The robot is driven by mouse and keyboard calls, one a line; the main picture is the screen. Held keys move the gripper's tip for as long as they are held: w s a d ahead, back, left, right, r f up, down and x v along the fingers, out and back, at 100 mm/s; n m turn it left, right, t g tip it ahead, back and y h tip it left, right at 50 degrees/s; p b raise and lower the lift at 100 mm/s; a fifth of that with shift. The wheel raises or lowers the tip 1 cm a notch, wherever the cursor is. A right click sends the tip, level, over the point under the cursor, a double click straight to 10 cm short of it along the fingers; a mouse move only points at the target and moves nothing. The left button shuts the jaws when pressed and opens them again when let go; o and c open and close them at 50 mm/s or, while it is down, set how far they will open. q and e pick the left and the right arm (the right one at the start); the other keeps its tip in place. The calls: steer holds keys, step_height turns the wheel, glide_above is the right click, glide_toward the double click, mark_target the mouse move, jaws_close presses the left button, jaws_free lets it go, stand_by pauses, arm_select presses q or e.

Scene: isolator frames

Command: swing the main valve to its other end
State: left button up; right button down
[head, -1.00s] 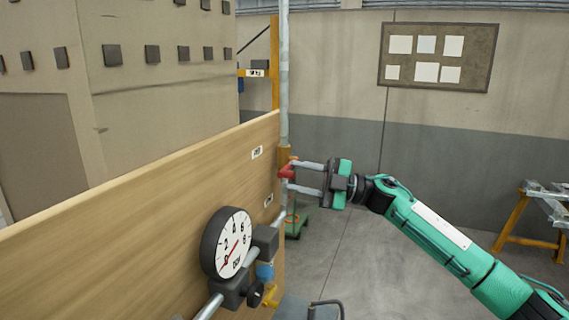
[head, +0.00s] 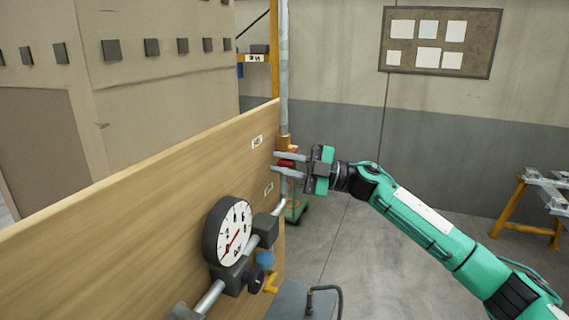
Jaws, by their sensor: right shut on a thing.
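The main valve shows as a brass-coloured body (head: 284,143) on the upright grey pipe at the far end of the wooden panel. Its red handle (head: 288,162) is partly hidden by my right gripper. My right gripper (head: 277,163) reaches in from the right with its two fingers one above the other, shut on the red handle. How far the handle is turned cannot be told. My left gripper is not in view.
A round gauge (head: 228,231), a blue knob (head: 264,260) and a yellow handle (head: 271,283) sit on pipework along the wooden panel (head: 130,210). A sawhorse (head: 515,205) stands at the right. The floor between is clear.

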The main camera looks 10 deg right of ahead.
steer(key=shift+f+n, duration=0.15)
steer(key=shift+n, duration=0.15)
steer(key=w+d+f+n+h+b, duration=0.2)
steer(key=w+f+n+h+b, duration=0.1)
steer(key=w+f+n+b, duration=0.1)
steer(key=w+d+f+n+h+b, duration=0.3)
steer(key=f+n+b, duration=0.3)
steer(key=n+b, duration=0.3)
steer(key=shift+w+d+n+h, duration=0.3)
steer(key=shift+w+n, duration=0.35)
steer(key=shift+n, duration=0.65)
steer(key=c, duration=1.4)
jaws_free()
steer(key=shift+o, duration=0.2)
